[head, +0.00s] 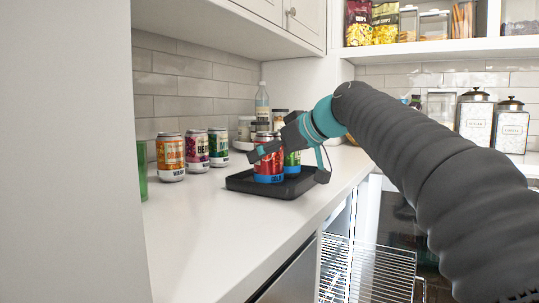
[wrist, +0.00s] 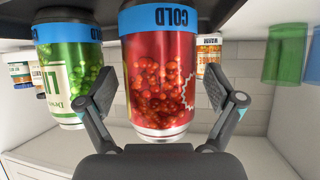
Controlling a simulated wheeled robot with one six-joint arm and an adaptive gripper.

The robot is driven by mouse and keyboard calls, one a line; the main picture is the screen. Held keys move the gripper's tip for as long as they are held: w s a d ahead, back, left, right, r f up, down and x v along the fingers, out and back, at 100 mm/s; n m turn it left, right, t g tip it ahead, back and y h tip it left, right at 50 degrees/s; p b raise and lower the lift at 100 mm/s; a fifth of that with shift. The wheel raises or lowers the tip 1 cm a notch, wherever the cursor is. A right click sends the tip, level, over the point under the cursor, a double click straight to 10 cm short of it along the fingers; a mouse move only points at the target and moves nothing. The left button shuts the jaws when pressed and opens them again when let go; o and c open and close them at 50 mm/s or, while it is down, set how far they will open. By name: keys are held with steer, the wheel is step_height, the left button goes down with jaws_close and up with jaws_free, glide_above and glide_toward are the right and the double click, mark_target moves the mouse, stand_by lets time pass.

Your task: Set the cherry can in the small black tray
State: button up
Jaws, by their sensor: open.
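The red cherry can (head: 268,168), with a blue "COLD" band at its base, stands upright in the small black tray (head: 240,183). In the wrist view, which is upside down, the cherry can (wrist: 160,80) is between my open fingers, with gaps showing beside it. My gripper (head: 290,163) is at the tray with one finger on each side of the can; the wrist view shows my gripper (wrist: 160,90) too. A green lime can (head: 292,161) with a blue band also stands in the tray, close beside the cherry can, partly hidden by my gripper.
An orange can (head: 170,158), a berry can (head: 195,150) and a green can (head: 218,147) stand on the counter left of the tray. A green glass (head: 143,172) is at the far left. A bottle (head: 262,103) and jars stand behind. The front counter (head: 215,235) is clear.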

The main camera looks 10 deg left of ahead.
steer(key=shift+r, duration=0.25)
steer(key=v, duration=1.2)
steer(key=shift+f, duration=0.1)
steer(key=s+d+f+m+h, duration=0.3)
steer(key=s+d+f, duration=0.3)
steer(key=f, duration=0.7)
steer(key=s+d+f+m+h, duration=0.4)
steer(key=s+d+f, duration=0.3)
steer(key=s+f, duration=0.3)
steer(key=s+d+f+m+h, duration=0.3)
steer(key=s+d+f+m, duration=0.2)
steer(key=f, duration=1.2)
steer(key=s+d, duration=0.2)
steer(key=s, duration=0.2)
steer(key=shift+g+h, duration=0.3)
